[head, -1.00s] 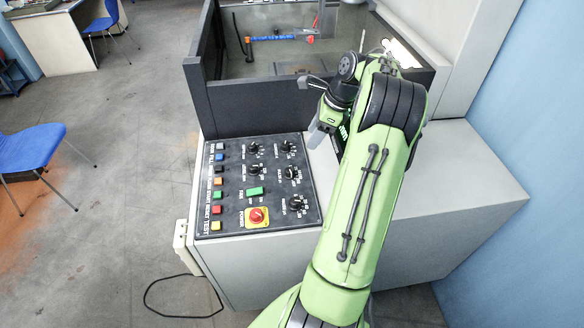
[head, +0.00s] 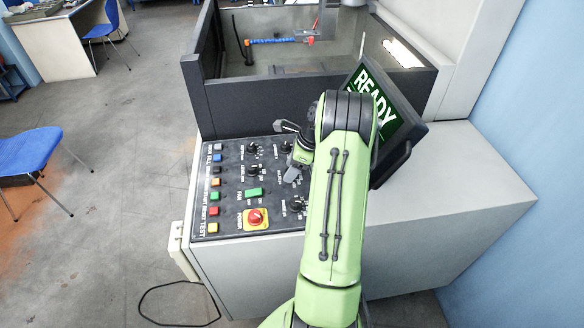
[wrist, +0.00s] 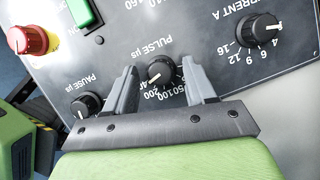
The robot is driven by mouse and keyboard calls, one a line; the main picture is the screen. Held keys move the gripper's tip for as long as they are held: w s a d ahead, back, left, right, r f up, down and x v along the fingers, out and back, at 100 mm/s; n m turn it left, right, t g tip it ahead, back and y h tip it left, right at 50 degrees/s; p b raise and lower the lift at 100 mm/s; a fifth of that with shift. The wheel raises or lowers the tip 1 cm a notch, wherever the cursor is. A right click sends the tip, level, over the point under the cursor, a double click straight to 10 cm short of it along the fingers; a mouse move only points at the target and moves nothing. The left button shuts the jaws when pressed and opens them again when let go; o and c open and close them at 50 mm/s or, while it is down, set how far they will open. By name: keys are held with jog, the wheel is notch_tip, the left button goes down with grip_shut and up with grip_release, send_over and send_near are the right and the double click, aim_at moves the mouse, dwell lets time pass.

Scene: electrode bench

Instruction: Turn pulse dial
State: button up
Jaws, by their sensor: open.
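The pulse dial (wrist: 160,73) is a black round knob with a white pointer line, under the label "PULSE µs". In the wrist view it sits between the two grey fingers of my gripper (wrist: 160,68). The fingers are apart, one on each side of the knob, with a visible gap to it on both sides. I cannot tell how far the tips are above the panel. In the head view my gripper (head: 293,173) is over the right part of the black control panel (head: 228,160) and hides the pulse dial.
A current dial (wrist: 259,28) is to the right and a pause dial (wrist: 86,104) to the lower left in the wrist view. A red emergency knob (wrist: 28,40) and green button (wrist: 83,12) are near. A READY screen (head: 385,110) stands beside my arm.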

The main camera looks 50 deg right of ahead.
grip_shut()
jog(key=shift+r, duration=0.1)
